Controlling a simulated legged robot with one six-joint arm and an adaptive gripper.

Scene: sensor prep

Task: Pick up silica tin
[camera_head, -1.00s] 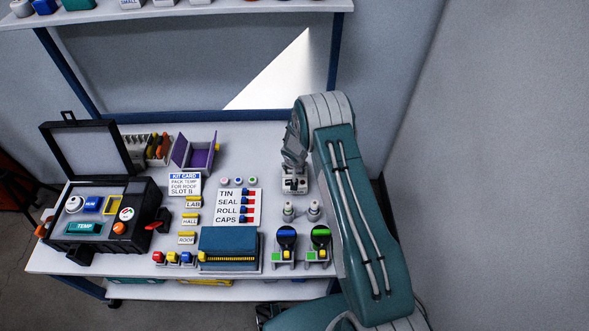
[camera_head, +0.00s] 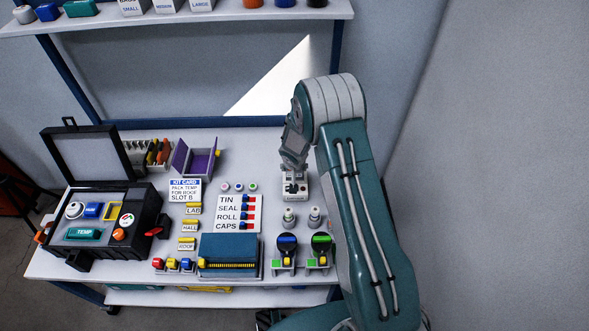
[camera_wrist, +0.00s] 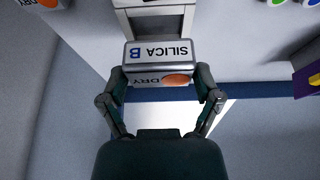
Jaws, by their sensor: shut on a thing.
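The silica tin (camera_wrist: 158,62), a small pale block marked "SILICA B" and "DRY" with an orange spot, sits between the fingers of my gripper (camera_wrist: 161,78) in the wrist view. The fingers are shut on its two sides, and its lettering appears upside down. In the head view my gripper (camera_head: 293,165) is at the right rear of the table, and I cannot make out the tin clearly there. A pale unit with a dark recess (camera_wrist: 158,18) lies just beyond the tin in the wrist view.
Another tin with an orange mark (camera_wrist: 42,4) shows at the wrist view's upper left. Two round-headed devices (camera_head: 287,245) (camera_head: 320,243) stand at the table's front right. An open black case (camera_head: 100,215) is at the left, and a purple-lined box (camera_head: 196,158) stands behind the cards.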

